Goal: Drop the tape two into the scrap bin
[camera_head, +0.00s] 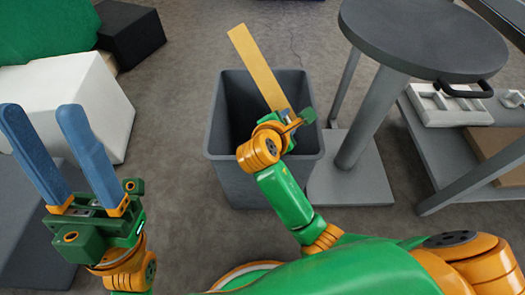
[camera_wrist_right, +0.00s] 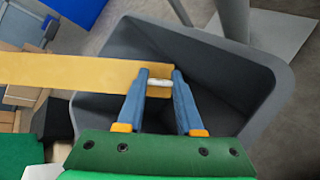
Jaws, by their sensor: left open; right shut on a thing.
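The scrap bin (camera_head: 222,165) is a dark grey open-topped bin on the floor in the middle of the head view. Its rim also shows in the right wrist view (camera_wrist_right: 262,62). The tape two (camera_head: 258,65) is a long flat yellow strip. My right gripper (camera_head: 283,112) is shut on one end of it, over the bin's opening. In the right wrist view the strip (camera_wrist_right: 70,72) runs left from between the blue fingertips (camera_wrist_right: 160,82) and past the bin's rim. My left gripper (camera_head: 63,112) is open and empty at the left, its two blue fingers apart.
A round dark table (camera_head: 425,38) on a grey post stands just right of the bin. A shelf unit at the far right holds a white case (camera_head: 450,108). A white block (camera_head: 75,95) and a black box (camera_head: 130,35) stand at the left. Carpet behind the bin is clear.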

